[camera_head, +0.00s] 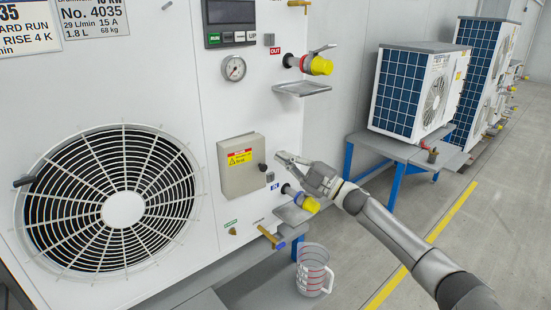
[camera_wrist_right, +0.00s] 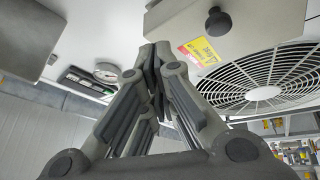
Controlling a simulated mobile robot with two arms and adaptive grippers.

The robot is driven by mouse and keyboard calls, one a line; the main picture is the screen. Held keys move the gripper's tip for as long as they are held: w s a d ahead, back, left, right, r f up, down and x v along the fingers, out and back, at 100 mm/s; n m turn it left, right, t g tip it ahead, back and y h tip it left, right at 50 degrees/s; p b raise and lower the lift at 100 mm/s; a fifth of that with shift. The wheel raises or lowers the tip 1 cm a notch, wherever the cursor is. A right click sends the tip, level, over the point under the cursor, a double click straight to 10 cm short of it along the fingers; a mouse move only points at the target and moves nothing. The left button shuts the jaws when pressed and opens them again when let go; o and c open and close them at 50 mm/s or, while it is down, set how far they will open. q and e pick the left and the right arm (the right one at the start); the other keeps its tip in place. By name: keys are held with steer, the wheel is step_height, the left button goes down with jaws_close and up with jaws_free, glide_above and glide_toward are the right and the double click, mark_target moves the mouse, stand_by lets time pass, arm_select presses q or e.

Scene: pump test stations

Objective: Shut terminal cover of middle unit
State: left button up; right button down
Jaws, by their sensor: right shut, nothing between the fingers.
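The terminal cover (camera_head: 242,165) is a beige box front with a yellow and red warning label and a black knob (camera_head: 262,167) at its right edge. It sits on the white front of the large unit and looks closed, flat against its box. My right gripper (camera_head: 281,156) is shut and empty, just right of the cover, with its fingertips pointing left near the knob. In the right wrist view the cover (camera_wrist_right: 275,28) and its black knob (camera_wrist_right: 217,21) show above right of the shut fingertips (camera_wrist_right: 156,50), apart from them. My left gripper is not in view.
A round fan grille (camera_head: 123,208) is left of the cover. Yellow-capped valves (camera_head: 320,65) and a small shelf (camera_head: 302,88) stick out at right. A measuring jug (camera_head: 312,279) stands below. Other units (camera_head: 420,90) stand on a table behind, with open floor between.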

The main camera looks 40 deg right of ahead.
steer(key=s+a+f+m+g+h+p, duration=0.15)
steer(key=s+m+h+p, duration=0.35)
steer(key=m, duration=0.5)
steer(key=s+a+f+m+h+p, duration=0.1)
steer(key=s+a+m+h+p, duration=0.2)
steer(key=s+m+h, duration=0.45)
arm_select(q)
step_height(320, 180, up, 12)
steer(key=p, duration=0.2)
arm_select(e)
steer(key=m+y, duration=0.2)
glide_toward(263, 159)
steer(key=shift+n+g, duration=0.25)
steer(key=w, duration=0.4)
steer(key=shift+w+a, duration=0.4)
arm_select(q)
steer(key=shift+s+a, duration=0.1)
arm_select(e)
steer(key=shift+w+d+f+b, duration=0.1)
steer(key=shift+w+d+b, duration=0.5)
steer(key=shift+w, duration=0.15)
steer(key=shift+s+r, duration=0.1)
steer(key=shift+r, duration=0.1)
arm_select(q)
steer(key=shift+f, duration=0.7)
